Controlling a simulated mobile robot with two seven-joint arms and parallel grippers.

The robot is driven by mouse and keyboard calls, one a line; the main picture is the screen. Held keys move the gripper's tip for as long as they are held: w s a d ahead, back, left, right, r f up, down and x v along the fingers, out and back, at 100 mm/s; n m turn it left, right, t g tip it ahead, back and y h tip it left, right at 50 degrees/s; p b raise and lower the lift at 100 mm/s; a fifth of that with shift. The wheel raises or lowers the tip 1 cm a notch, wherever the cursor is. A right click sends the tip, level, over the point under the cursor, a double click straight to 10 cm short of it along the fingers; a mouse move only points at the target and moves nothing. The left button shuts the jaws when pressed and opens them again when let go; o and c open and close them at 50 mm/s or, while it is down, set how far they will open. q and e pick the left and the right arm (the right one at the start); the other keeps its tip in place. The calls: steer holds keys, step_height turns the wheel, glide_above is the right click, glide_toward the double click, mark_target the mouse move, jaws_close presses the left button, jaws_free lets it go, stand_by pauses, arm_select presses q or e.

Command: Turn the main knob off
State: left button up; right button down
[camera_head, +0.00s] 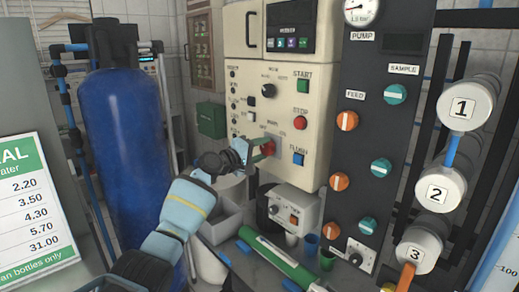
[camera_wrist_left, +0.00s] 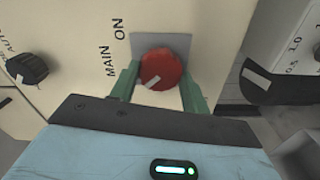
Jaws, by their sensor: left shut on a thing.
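The main knob is a round red knob with a pale pointer mark, on a grey plate on the cream control panel (camera_head: 302,104). In the left wrist view the main knob (camera_wrist_left: 160,68) sits between the green fingers of my left gripper (camera_wrist_left: 162,88). The words MAIN and ON are printed beside it, and the pointer mark is turned away from ON. In the head view my left gripper (camera_head: 255,149) reaches the lower part of the panel, shut around the red knob (camera_head: 268,148). My right gripper is out of view.
A START button (camera_head: 303,86), a STOP button (camera_head: 300,123) and a black mode knob (camera_head: 268,90) are close above. A small white box (camera_head: 295,211) stands below the panel. A blue tank (camera_head: 125,150) stands left, and a dark valve panel (camera_head: 375,130) right.

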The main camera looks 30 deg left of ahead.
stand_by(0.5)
arm_select(q)
steer(key=o, duration=1)
steer(key=shift+s, duration=0.1)
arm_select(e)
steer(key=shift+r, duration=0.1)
arm_select(q)
steer(key=p+v, duration=0.1)
steer(key=v, duration=0.6)
steer(key=shift+s+a, duration=0.15)
steer(key=shift+s, duration=0.15)
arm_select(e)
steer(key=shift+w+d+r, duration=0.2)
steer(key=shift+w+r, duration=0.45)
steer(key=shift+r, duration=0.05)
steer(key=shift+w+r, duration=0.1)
